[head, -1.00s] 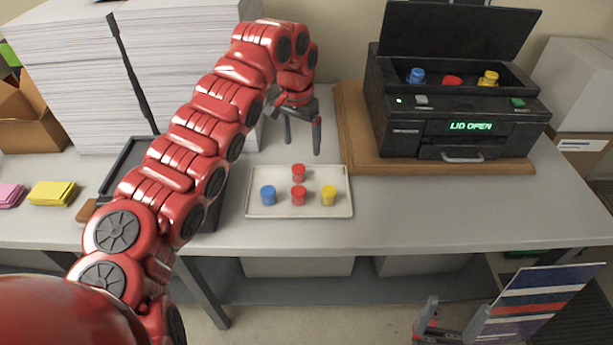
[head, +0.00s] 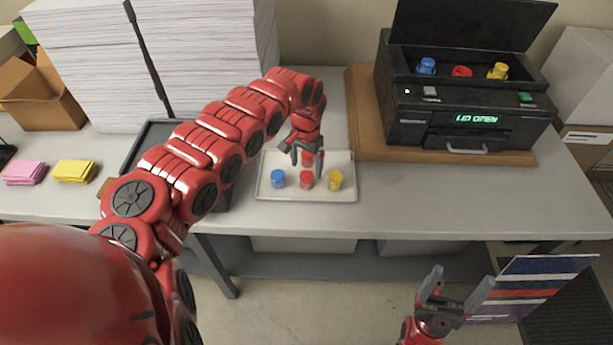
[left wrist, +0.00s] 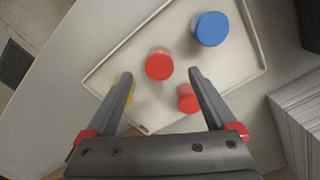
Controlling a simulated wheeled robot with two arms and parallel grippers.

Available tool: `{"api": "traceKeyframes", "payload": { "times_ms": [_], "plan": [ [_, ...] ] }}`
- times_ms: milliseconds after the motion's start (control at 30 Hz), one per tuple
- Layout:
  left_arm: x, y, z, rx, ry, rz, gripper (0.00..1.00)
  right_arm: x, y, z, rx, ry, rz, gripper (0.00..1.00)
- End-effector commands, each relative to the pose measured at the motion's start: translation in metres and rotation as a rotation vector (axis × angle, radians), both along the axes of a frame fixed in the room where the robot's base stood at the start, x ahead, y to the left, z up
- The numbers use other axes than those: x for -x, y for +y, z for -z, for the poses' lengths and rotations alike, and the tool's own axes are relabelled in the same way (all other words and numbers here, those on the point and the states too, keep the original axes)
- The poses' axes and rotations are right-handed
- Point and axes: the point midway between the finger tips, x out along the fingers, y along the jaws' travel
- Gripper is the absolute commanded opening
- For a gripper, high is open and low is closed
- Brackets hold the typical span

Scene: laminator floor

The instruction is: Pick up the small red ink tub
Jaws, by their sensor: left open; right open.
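A white tray (head: 269,160) on the table holds a blue tub (head: 278,179), a front red tub (head: 306,180) and a yellow tub (head: 335,181). I cannot tell for sure which red tub is the small one. My left gripper (head: 306,166) is open and empty, over the tray. In the left wrist view the front red tub (left wrist: 159,65) appears between its fingertips. My right gripper (head: 460,279) is open, low in front of the table.
A black printer (head: 408,115) with its lid open holds blue, red and yellow tubs on a wooden board (head: 362,133). Paper stacks (head: 85,60) and a black tray (head: 150,145) stand left. A striped panel (head: 535,285) is near my right gripper. The table right of the tray is clear.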

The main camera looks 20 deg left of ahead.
Motion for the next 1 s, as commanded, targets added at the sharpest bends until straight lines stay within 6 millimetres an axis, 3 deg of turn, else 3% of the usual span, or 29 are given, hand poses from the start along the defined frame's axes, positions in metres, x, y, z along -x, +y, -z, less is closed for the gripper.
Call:
{"api": "traceKeyframes", "payload": {
  "times_ms": [67,267,533,1000],
  "plan": [
    [0.003,-0.003,0.008,0.006,0.005,0.000,0.89,0.000,0.000,-0.016,0.000,0.000,0.000,0.83],
    [0.002,-0.002,0.033,0.004,0.002,-0.002,0.89,0.000,0.000,-0.019,0.000,0.000,0.000,0.83],
    [0.001,-0.001,0.036,0.001,-0.001,-0.001,0.88,0.000,0.000,-0.019,0.000,0.000,0.000,0.83],
    [0.001,-0.001,0.036,0.001,-0.001,-0.001,0.03,0.000,0.000,-0.019,0.000,0.000,0.000,0.83]
  ]
}}
